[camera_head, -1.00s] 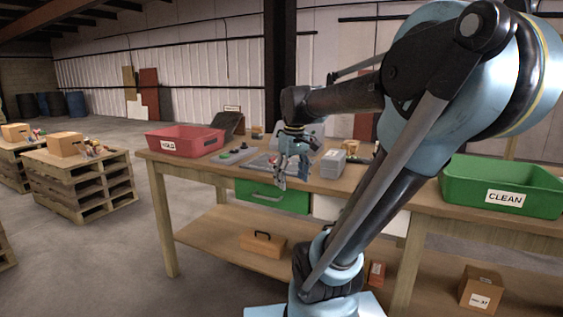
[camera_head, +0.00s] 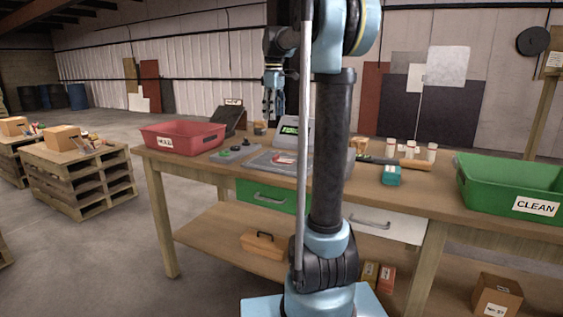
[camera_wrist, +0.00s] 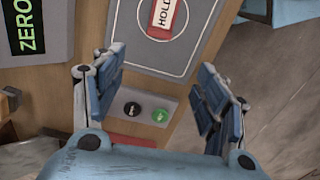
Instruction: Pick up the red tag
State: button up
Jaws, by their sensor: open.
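The red tag (camera_wrist: 165,16) carries a white label reading HOLD. It lies on a grey plate (camera_wrist: 138,50) with a thin white outline, at the top of the wrist view and partly cut off there. In the head view the tag (camera_head: 284,159) is a small red patch on the plate (camera_head: 262,163). My gripper (camera_head: 272,108) hangs above the back of the bench, fingers pointing down. In the wrist view its fingers (camera_wrist: 161,62) are spread wide with nothing between them. The tag is beyond the fingertips, apart from them.
A button box (camera_wrist: 143,112) sits by the plate. A scale (camera_head: 290,130) with a ZERO display stands behind the plate. A red HOLD bin (camera_head: 183,147) is at left, a green CLEAN bin (camera_head: 510,205) at right. Bottles (camera_head: 410,148) and a teal box (camera_head: 391,176) are on the bench.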

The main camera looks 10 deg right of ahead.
send_over(276, 155)
notch_tip(276, 155, down, 12)
jog(key=shift+s+a+r, duration=0.1)
jog(key=shift+s, duration=0.05)
jog(key=shift+a+f, duration=0.15)
jog(key=shift+f, duration=2.5)
jog(key=c, duration=1)
